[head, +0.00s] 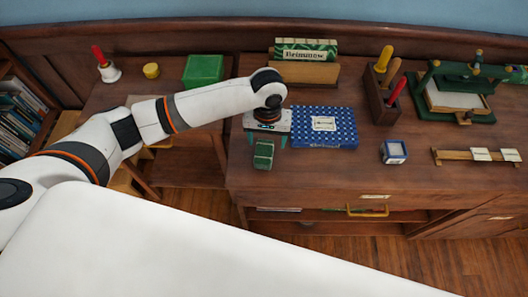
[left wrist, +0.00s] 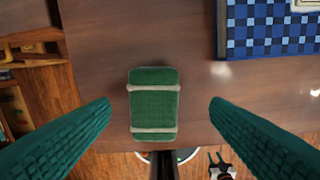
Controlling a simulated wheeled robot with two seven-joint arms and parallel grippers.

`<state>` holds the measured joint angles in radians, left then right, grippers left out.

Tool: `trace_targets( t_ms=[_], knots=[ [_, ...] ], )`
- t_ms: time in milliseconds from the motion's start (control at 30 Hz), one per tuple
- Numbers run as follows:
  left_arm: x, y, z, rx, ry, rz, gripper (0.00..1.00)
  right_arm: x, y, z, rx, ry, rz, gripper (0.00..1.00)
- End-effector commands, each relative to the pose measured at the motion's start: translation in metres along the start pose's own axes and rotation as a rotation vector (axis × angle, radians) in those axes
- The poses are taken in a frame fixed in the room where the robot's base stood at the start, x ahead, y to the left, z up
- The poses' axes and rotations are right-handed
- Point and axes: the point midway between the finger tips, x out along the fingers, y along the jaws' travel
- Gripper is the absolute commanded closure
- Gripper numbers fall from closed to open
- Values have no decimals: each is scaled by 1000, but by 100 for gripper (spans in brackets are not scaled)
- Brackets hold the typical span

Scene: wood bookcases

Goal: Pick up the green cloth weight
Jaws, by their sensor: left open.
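The green cloth weight (head: 263,154) lies on the brown wood desktop (head: 300,170), near its front left corner. In the left wrist view the weight (left wrist: 153,104) is a green block with two pale bands across it. My left gripper (head: 266,140) is over the weight with its fingers pointing down. In the left wrist view the left gripper (left wrist: 160,122) is open, with one green ridged finger on each side of the weight and a gap to each. The weight is between the fingers in that picture, and neither finger touches it.
A blue checked box (head: 337,127) lies just right of my left gripper. A small blue and white block (head: 393,151) and a wooden pen holder (head: 378,100) stand farther right. A green box (head: 203,70) sits on the lower left surface. The desktop before the blue box is clear.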

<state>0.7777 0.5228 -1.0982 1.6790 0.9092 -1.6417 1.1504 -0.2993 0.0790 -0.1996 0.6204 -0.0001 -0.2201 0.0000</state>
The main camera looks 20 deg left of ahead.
Motion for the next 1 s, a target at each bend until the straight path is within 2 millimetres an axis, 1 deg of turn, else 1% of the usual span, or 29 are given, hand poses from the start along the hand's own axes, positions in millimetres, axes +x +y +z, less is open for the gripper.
trace_targets(
  t_ms=[167, 367, 400, 500, 600, 767, 800, 867, 1000],
  knots=[
    [11, 1, -2, 1, 1, 1, 29, -3, -1, 0, -1, 1, -1, 64],
    [38, 9, -11, 1, 1, 2, 29, -12, -2, 0, -1, 1, -2, 64],
    [45, 8, -10, 0, 1, 2, 29, -11, -2, 0, -1, 1, -2, 64],
    [55, 7, -10, 1, -1, 0, 29, -11, -2, -1, -2, 2, -2, 64],
    [59, 7, -10, 2, -2, 0, 29, -11, -2, -1, -2, 2, -2, 64],
    [59, 7, -10, 2, -2, -1, 29, -11, -2, -1, -2, 2, -2, 64],
    [59, 7, -10, 2, -2, -1, 32, -11, -2, -1, -2, 2, -2, 64],
    [59, 7, -10, 2, -2, -1, 42, -11, -2, -1, -2, 2, -2, 64],
    [59, 7, -10, 2, -2, -1, 65, -11, -2, -1, -1, 2, -2, 64]
  ],
)
